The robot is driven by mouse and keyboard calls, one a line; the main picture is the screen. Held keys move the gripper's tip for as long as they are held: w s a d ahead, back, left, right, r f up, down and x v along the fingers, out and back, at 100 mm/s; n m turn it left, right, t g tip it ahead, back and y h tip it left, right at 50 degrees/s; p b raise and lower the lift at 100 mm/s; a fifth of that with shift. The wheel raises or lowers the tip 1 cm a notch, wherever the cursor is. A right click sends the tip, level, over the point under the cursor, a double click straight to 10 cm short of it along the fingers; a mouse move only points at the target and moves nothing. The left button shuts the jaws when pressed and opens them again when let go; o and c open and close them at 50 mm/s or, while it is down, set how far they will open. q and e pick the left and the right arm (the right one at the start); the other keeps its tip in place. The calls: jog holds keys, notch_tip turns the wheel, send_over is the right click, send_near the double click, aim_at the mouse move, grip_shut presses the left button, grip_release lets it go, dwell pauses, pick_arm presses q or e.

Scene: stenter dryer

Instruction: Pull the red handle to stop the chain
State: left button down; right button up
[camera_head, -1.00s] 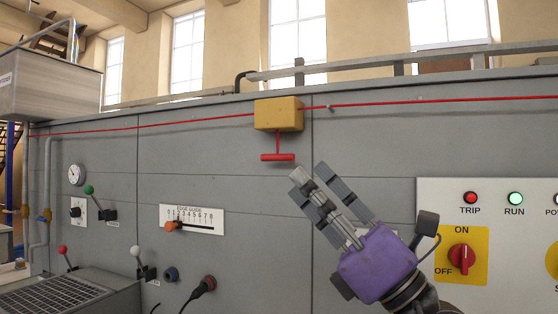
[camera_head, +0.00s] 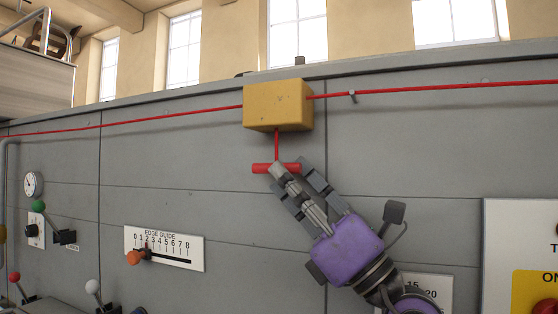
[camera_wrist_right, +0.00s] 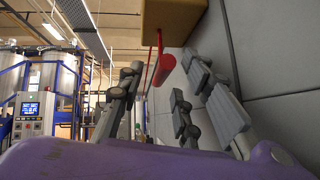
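The red handle (camera_head: 262,169) is a short horizontal bar hanging on a red cord (camera_head: 276,145) below a yellow box (camera_head: 278,106) on the grey machine wall. My right gripper (camera_head: 290,170), with a purple body, reaches up from the lower right. Its fingertips overlap the right part of the handle in the head view. In the right wrist view, the handle (camera_wrist_right: 164,70) shows beyond and between the spread fingers of the gripper (camera_wrist_right: 163,88), which is open. I cannot tell whether any finger touches the handle. My left gripper is not in view. No chain is recognisable.
A red line (camera_head: 430,90) runs along the wall through the yellow box. Lower left are an edge guide scale (camera_head: 164,248), a gauge (camera_head: 33,184) and several levers. A switch panel (camera_head: 500,240) stands at right. The wall around the handle is clear.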

jog(key=shift+x, duration=1.65)
jog(key=shift+w+d+f, duration=0.1)
jog(key=shift+w, duration=0.05)
jog(key=shift+c, duration=0.4)
grip_shut()
